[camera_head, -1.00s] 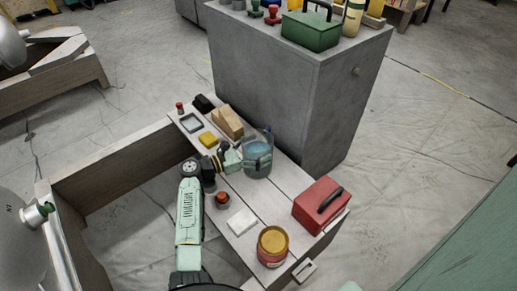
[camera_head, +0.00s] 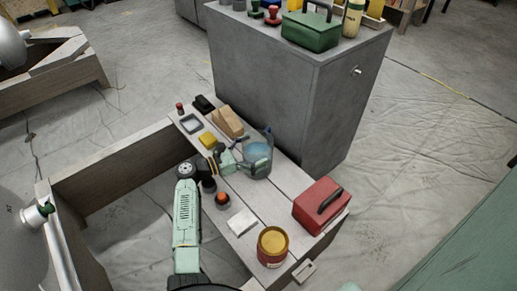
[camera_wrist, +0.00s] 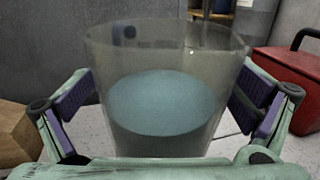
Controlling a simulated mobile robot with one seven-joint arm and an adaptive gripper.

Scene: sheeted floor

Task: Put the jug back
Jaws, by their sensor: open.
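The jug (camera_head: 258,153) is clear and holds blue liquid. It stands upright on the pale plank bench (camera_head: 283,196), close to the grey cabinet. In the wrist view the jug (camera_wrist: 165,100) fills the middle, between the two finger pads. My gripper (camera_head: 242,161) is open at the jug's near side. In the wrist view my gripper (camera_wrist: 165,108) has a finger on each side of the jug, with a visible gap at least on the right. The jug's base is hidden behind the gripper body.
A red box (camera_head: 321,204) and a yellow-topped tin (camera_head: 272,246) stand to the right on the bench. The grey cabinet (camera_head: 290,95) rises behind the jug.

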